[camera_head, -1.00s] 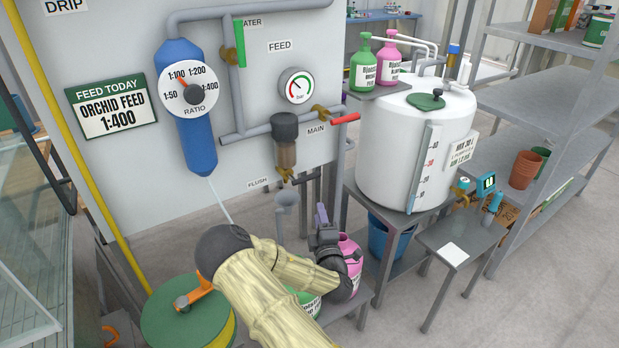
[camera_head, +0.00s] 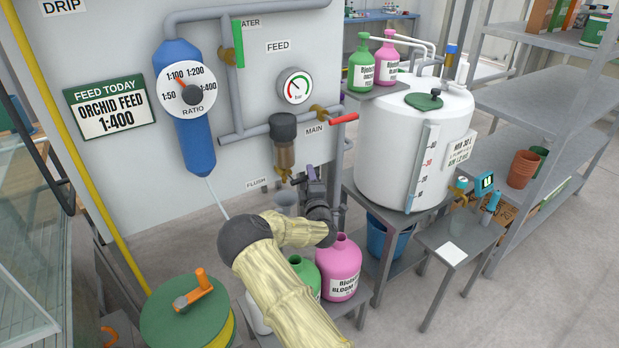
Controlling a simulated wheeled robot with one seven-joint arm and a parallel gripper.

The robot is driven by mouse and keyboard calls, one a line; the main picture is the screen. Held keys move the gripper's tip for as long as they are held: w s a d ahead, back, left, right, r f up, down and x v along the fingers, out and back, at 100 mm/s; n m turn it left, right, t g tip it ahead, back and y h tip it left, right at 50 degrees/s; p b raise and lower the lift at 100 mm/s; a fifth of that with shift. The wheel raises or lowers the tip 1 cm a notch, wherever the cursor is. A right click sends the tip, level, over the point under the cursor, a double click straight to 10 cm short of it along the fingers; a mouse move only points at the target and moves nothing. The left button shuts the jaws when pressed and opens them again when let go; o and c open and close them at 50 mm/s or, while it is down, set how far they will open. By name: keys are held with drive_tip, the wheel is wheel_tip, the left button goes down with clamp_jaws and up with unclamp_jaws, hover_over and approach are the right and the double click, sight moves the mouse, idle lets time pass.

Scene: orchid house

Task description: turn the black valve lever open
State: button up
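The flush valve, a small brass valve (camera_head: 284,173), sits under the clear filter bowl (camera_head: 284,153) on the feed panel, right of the FLUSH label. Its black lever is hard to tell apart from my dark gripper, which overlaps that spot at the valve's right side. My gripper (camera_head: 303,174) is raised right beside the valve, fingers pointing up and toward the panel. Whether it touches the lever, and whether its fingers are apart, cannot be made out. A grey drain funnel (camera_head: 286,198) is below the valve, partly behind my arm.
A red-handled MAIN valve (camera_head: 344,118) and a green-handled WATER valve (camera_head: 239,44) are on the pipes nearby. A pink bottle (camera_head: 341,266) and a green bottle (camera_head: 304,272) stand below my arm. The white tank (camera_head: 397,150) is to the right.

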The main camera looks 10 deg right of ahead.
drive_tip(key=shift+w, duration=0.3)
clamp_jaws()
